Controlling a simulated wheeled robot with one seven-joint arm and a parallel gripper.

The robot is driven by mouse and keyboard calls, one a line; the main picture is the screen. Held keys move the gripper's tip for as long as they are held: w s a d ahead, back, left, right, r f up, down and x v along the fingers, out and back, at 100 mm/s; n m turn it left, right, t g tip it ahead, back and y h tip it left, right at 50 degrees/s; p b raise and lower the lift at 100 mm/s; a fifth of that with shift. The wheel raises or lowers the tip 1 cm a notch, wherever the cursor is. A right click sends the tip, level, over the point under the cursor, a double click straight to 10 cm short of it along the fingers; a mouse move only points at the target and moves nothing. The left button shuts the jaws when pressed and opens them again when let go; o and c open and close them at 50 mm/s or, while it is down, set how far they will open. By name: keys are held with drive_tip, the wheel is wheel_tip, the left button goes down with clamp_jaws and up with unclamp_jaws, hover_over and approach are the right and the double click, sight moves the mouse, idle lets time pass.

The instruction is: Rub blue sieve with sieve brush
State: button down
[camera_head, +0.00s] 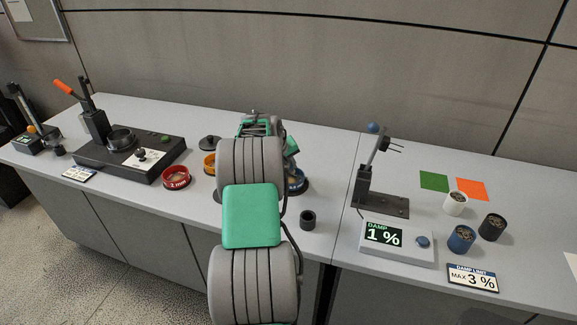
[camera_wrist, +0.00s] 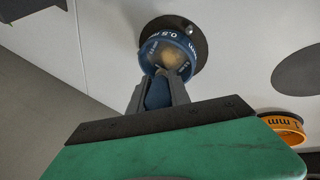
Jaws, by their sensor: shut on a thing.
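The blue sieve (camera_wrist: 148,58) is a ring marked 0.5 on a dark round base in the wrist view, with a tan patch inside it. In the head view the blue sieve (camera_head: 297,184) shows only partly, right of my arm. My gripper (camera_wrist: 161,84) is shut on a blue piece (camera_wrist: 157,94), which I take for the sieve brush's handle. The fingertips lie at the sieve's near rim in the picture; I cannot tell whether the brush touches the sieve. The brush's far end is not clear. My arm hides the gripper in the head view.
An orange sieve (camera_head: 209,163) and a red sieve (camera_head: 176,170) stand left of my arm. A black press (camera_head: 130,153) stands farther left. A black cup (camera_head: 308,220) is close on the right. A damp meter (camera_head: 397,242) and several small cups stand farther right.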

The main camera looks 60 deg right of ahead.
drive_tip(key=shift+f, duration=0.4)
